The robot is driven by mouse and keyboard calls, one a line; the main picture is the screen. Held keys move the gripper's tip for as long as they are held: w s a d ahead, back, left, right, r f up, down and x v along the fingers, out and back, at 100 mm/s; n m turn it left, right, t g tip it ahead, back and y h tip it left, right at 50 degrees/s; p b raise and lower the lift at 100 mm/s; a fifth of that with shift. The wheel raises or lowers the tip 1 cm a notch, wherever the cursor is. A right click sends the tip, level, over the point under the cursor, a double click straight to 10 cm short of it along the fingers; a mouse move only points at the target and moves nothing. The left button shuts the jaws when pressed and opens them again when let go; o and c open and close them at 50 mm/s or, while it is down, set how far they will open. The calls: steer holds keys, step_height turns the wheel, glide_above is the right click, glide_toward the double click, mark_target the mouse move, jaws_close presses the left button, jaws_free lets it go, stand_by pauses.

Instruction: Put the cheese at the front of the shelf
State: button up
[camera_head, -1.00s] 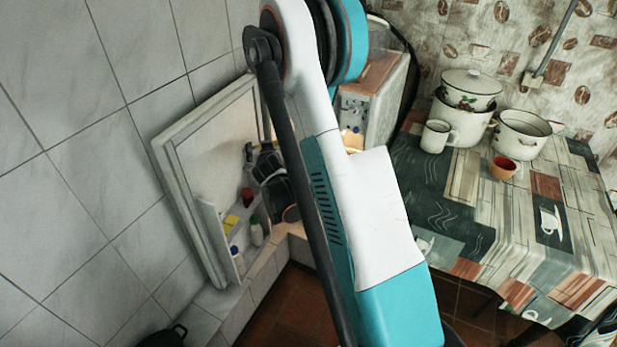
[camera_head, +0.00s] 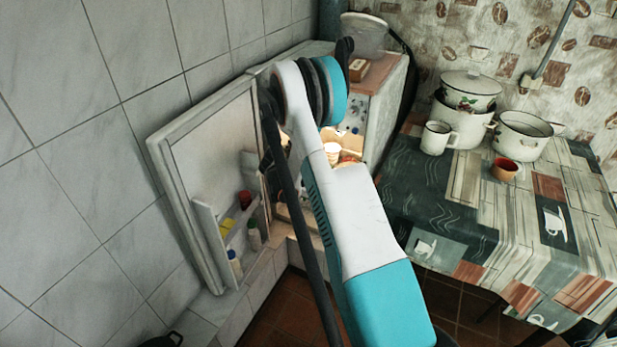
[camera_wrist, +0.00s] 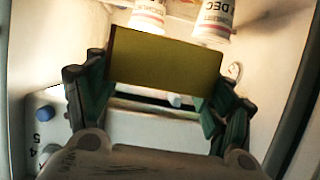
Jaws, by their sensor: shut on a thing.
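The cheese (camera_wrist: 166,58), a flat yellow block, is in the wrist view. It lies crosswise between the two fingers of my gripper (camera_wrist: 161,82), which is shut on it at its left and right ends. Behind it are two printed white cups (camera_wrist: 213,18) inside a lit white space; the left cup is partly hidden. In the head view the fridge stands open, and its lit interior (camera_head: 352,142) shows just right of my arm. My gripper and the cheese are hidden behind my arm there. Whether the cheese touches a shelf cannot be told.
The open fridge door (camera_head: 213,140) is left of my arm, with bottles and a yellow item in its door rack (camera_head: 222,250). A numbered dial (camera_wrist: 45,114) is at left in the wrist view. A table (camera_head: 440,210) with enamel pots stands to the right.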

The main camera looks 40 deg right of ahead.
step_height(320, 180, down, 11)
steer(key=b, duration=0.3)
steer(key=shift+r, duration=0.2)
steer(key=o, duration=1.3)
